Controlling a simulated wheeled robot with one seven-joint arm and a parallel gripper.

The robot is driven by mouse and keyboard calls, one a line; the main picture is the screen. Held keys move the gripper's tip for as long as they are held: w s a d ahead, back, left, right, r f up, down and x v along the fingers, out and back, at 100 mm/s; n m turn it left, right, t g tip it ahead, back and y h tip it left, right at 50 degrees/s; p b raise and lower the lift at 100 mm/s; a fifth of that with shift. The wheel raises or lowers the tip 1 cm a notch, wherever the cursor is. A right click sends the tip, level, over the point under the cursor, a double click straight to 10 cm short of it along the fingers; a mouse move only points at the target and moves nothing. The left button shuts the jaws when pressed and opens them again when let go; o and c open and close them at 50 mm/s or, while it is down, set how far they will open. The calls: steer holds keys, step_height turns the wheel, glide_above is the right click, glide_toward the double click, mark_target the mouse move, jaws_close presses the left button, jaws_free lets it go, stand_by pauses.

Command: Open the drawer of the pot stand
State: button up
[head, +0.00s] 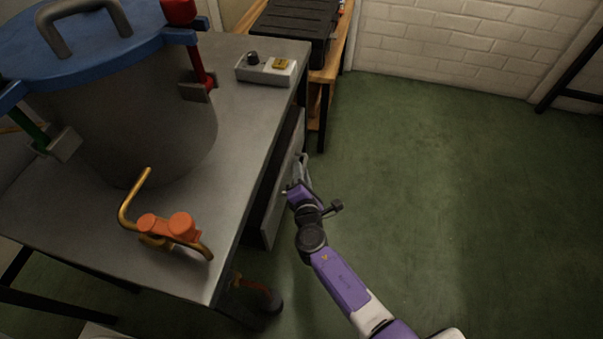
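The pot stand (240,135) is a grey metal table that fills the left side of the head view. Its drawer (283,186) is under the right edge of the top. The grey drawer front stands out from the stand, with a dark gap between them, so the drawer looks partly open. My gripper (301,164) is at the outer face of the drawer front, near its middle. Its fingers are small and seen from above; I cannot tell whether they are open or closed on a handle. No handle shows clearly.
A big grey pot (150,125) with a blue clamped lid (95,45) stands on top. A brass pipe with orange knobs (170,228) and a small switch box (266,70) are there too. A wooden bench (328,75) stands behind. Green floor (450,190) to the right is clear.

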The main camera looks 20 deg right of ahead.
jaws_close()
stand_by(1.4)
